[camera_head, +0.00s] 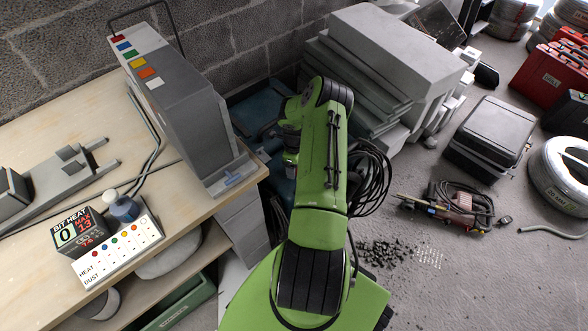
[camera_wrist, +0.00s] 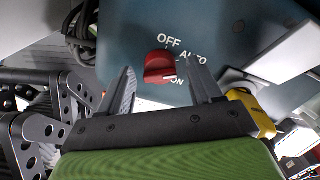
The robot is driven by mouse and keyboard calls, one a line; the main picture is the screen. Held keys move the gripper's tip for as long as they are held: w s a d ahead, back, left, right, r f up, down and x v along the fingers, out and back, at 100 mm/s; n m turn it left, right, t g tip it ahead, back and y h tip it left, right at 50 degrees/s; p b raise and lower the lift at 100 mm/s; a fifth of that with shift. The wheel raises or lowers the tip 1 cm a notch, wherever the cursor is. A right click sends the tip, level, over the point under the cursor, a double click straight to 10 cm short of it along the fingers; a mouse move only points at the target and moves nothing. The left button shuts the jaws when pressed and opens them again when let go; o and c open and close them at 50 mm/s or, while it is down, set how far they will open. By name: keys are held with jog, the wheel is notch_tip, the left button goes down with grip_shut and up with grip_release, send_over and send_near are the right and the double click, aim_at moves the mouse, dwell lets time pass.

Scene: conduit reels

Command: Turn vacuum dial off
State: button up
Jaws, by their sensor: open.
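The red vacuum dial (camera_wrist: 157,66) sits on a dark teal panel (camera_wrist: 120,35) in the wrist view. White labels OFF, AUTO and ON are printed around it. The dial's white mark is at its lower right, close to ON. My gripper (camera_wrist: 160,68) is open, with one finger to the left of the dial and one to the right. Contact between the fingers and the dial cannot be told. In the head view, a dark teal body (camera_head: 252,107) shows beside the bench, partly behind my green arm; the dial is hidden there.
A wooden bench (camera_head: 85,128) at the left bears a tall grey machine (camera_head: 185,105) and a bit heat display (camera_head: 78,232). Stacked grey slabs (camera_head: 385,60) stand behind my arm. Black cable coils (camera_head: 368,180) lie close to its right. A yellow part (camera_wrist: 255,112) is near the right finger.

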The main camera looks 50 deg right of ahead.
jog(key=shift+f, duration=0.35)
jog(key=c, duration=1)
jog(key=shift+c, duration=0.2)
jog(key=shift+n, duration=0.3)
jog(key=n+b, duration=0.1)
jog(key=n, duration=1)
jog(key=shift+b, duration=0.3)
jog(key=shift+n, duration=0.3)
